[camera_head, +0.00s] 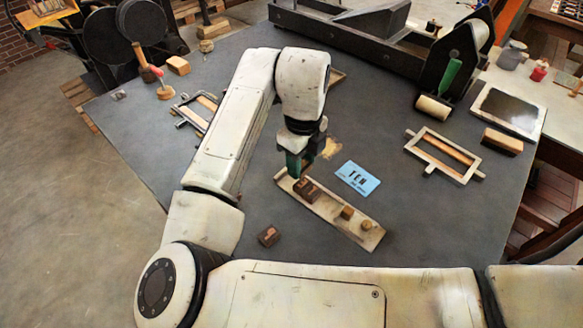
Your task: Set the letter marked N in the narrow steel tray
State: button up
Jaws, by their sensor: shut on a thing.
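The narrow steel tray (325,213) lies diagonally on the dark bench top, below my arm's end. My gripper (298,174) is over the tray's upper left end, shut on a small brown wooden letter block (300,185). This block is low at the tray's end; I cannot tell whether it touches the tray floor. Another brown block is close beside it (313,193). Two lighter pieces (347,212) sit further down the tray. A loose dark brown block (269,236) lies on the bench, left of the tray. No letter on any block can be read.
A blue card reading TEN (357,178) lies right of the tray. A roller (432,108) and black press parts stand further back.

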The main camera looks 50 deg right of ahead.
aim_at(292, 182)
jog(key=w+f, duration=0.1)
jog(key=f, duration=0.1)
jog(key=w+f, duration=0.1)
jog(key=w, duration=0.1)
jog(key=shift+d+f+p, duration=0.2)
jog(key=shift+f+p, duration=0.1)
jog(key=shift+f, duration=0.1)
notch_tip(292, 182, down, 3)
jog(key=shift+w+r+p, duration=0.1)
jog(key=shift+p, duration=0.5)
jog(key=shift+s+a+f+b, duration=0.1)
jog(key=shift+s+f+b, duration=0.1)
jog(key=shift+f+b, duration=0.6)
jog(key=o, duration=1)
jog(key=shift+f, duration=0.25)
jog(key=shift+r+p, duration=0.35)
jog(key=shift+p, duration=0.05)
notch_tip(292, 182, up, 13)
jog(key=b, duration=0.1)
jog(key=shift+w, duration=0.2)
